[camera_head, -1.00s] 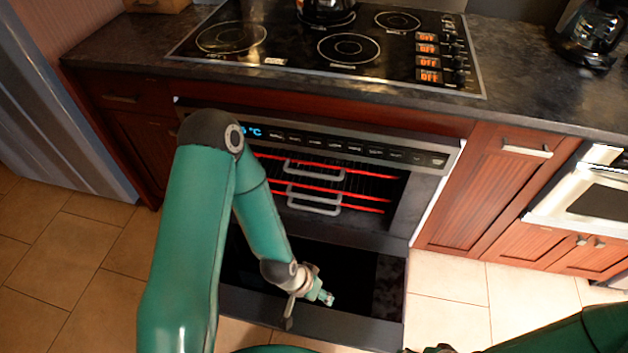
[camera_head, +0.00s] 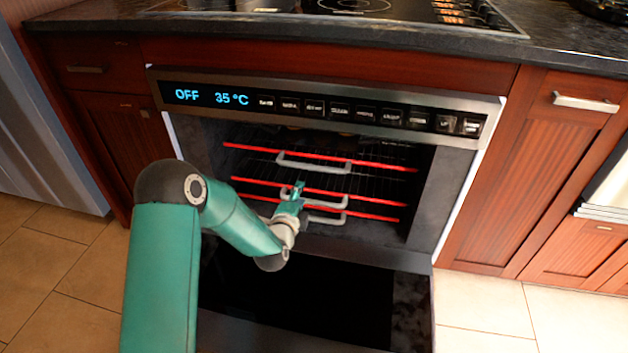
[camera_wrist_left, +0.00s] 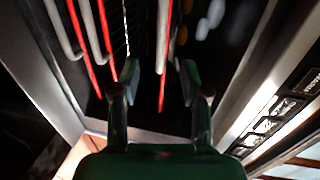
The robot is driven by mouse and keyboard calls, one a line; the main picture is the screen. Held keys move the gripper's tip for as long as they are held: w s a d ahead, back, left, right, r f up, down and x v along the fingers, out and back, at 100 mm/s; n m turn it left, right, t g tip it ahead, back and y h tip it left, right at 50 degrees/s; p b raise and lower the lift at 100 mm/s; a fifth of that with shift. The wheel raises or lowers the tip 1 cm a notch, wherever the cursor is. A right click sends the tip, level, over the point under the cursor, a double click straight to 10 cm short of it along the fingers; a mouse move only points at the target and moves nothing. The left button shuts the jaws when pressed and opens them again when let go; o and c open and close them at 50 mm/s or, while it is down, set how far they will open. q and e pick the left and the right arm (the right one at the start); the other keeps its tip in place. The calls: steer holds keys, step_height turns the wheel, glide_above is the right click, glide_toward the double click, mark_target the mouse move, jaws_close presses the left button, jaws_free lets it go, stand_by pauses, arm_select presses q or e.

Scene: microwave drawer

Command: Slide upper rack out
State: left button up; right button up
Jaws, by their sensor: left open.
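The oven is open, with its door folded down. The upper rack (camera_head: 385,166) has a red front bar and a grey handle (camera_head: 313,164). My left gripper (camera_head: 297,190) is just below that handle in the head view, in front of the middle rack. In the left wrist view the open fingers (camera_wrist_left: 157,80) point into the oven. The upper rack's handle (camera_wrist_left: 163,35) lies between the fingers in the picture; I cannot tell any contact. My right gripper is out of view.
Two lower racks with similar handles, the middle (camera_head: 375,197) and the lowest (camera_head: 385,217), sit close beneath. The oven door (camera_head: 412,305) lies below my left arm. The control panel (camera_head: 330,109) runs above the opening, and side walls bound it.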

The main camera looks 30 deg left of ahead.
mark_target(312, 168)
arm_select(q)
steer(key=shift+b+x, duration=2.2)
steer(key=shift+x, duration=6.15)
steer(key=shift+w+r, duration=0.1)
steer(key=shift+r, duration=0.1)
jaws_close()
